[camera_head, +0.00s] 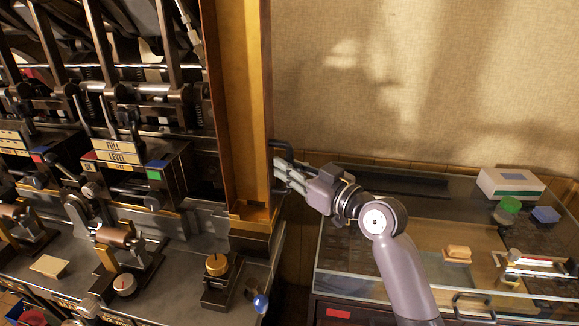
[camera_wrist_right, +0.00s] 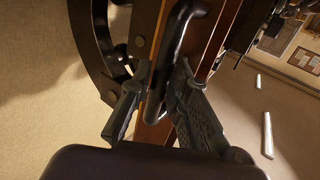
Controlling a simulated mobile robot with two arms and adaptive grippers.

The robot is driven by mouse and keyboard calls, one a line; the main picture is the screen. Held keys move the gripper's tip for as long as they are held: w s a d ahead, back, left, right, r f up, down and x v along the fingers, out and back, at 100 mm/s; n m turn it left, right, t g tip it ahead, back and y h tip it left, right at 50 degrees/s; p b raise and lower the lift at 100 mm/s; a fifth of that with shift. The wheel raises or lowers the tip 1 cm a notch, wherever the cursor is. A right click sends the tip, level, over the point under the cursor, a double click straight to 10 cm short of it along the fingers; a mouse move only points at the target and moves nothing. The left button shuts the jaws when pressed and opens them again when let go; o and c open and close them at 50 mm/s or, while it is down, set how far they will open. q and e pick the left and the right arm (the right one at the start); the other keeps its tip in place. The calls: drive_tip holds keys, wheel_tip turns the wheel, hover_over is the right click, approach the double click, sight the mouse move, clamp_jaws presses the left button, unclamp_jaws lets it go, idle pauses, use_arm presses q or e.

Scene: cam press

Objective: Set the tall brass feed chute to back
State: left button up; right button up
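The tall brass feed chute (camera_head: 238,110) stands upright at the right end of the machine in the head view. Its dark handle (camera_head: 281,150) is on its right side; the handle also shows as a black bar in the right wrist view (camera_wrist_right: 183,40). My right gripper (camera_head: 281,172) is at this handle. In the right wrist view its fingers (camera_wrist_right: 160,75) lie on either side of the bar. I cannot tell whether both fingers press on it. My left gripper is not in view.
The machine (camera_head: 110,150) with levers and a "FULL LEVEL" plate fills the left. A brass-topped knob (camera_head: 216,264) sits on the ledge below the chute. A beige wall is behind.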

clamp_jaws()
idle(0.3)
drive_tip(key=shift+w+f+b, duration=0.1)
drive_tip(key=shift+w+b, duration=0.1)
drive_tip(key=shift+b, duration=0.1)
drive_tip(key=w+d+b, duration=0.2)
drive_tip(key=w+b, duration=0.4)
drive_tip(key=w, duration=0.2)
drive_tip(key=shift+w+r, duration=0.3)
drive_tip(key=shift+r, duration=0.05)
